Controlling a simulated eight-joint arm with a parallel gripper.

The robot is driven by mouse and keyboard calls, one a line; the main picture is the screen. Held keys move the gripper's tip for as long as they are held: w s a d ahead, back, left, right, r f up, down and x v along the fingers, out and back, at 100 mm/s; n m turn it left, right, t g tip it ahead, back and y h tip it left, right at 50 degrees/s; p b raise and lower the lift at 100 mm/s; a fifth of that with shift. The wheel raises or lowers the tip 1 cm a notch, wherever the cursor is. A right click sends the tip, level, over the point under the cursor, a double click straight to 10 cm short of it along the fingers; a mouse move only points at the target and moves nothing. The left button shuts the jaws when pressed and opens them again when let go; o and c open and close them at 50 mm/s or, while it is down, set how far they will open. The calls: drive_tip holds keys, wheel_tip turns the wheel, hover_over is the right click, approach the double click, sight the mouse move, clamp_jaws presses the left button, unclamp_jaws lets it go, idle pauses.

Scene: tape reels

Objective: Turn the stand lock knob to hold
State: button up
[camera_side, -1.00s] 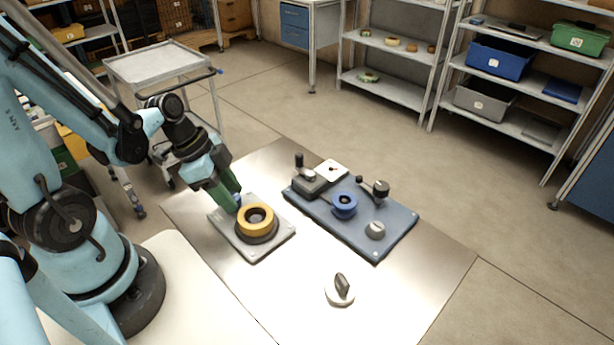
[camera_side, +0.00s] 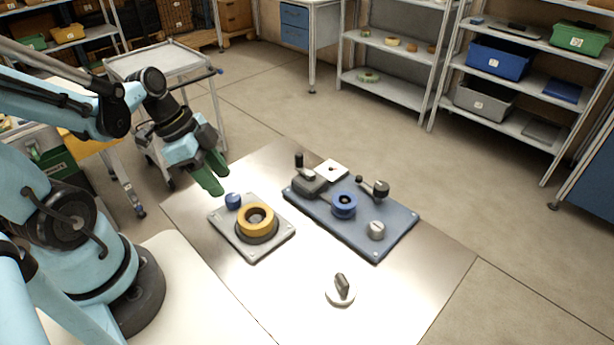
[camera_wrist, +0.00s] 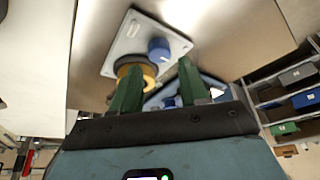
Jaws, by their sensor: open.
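A blue knob (camera_side: 233,201) sits at the back corner of a light grey stand plate (camera_side: 250,254). A yellow tape reel (camera_side: 255,217) sits on a dark hub on the same plate. My gripper (camera_side: 214,182), with green fingers, is above and to the left of the blue knob, apart from it. In the wrist view the gripper (camera_wrist: 159,66) is open and empty, with the blue knob (camera_wrist: 159,48) beyond the fingers. Its markings are too small to read.
A blue-grey board (camera_side: 378,246) to the right carries a blue reel (camera_side: 344,204), a crank (camera_side: 376,190) and a grey knob (camera_side: 376,230). A white disc with a dark pointer knob (camera_side: 341,288) is at the front. Bare metal table lies between them.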

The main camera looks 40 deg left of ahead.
drive_tip(key=v, duration=0.7)
drive_tip(key=shift+r, duration=0.2)
drive_tip(key=shift+a, duration=0.1)
drive_tip(key=n+t+y, duration=0.3)
drive_tip(key=n+t, duration=0.1)
drive_tip(key=n, duration=0.5)
hover_over(230, 194)
drive_tip(key=w+d, duration=0.3)
drive_tip(key=d, duration=0.1)
drive_tip(key=shift+a+r, duration=0.2)
drive_tip(key=shift+r, duration=0.2)
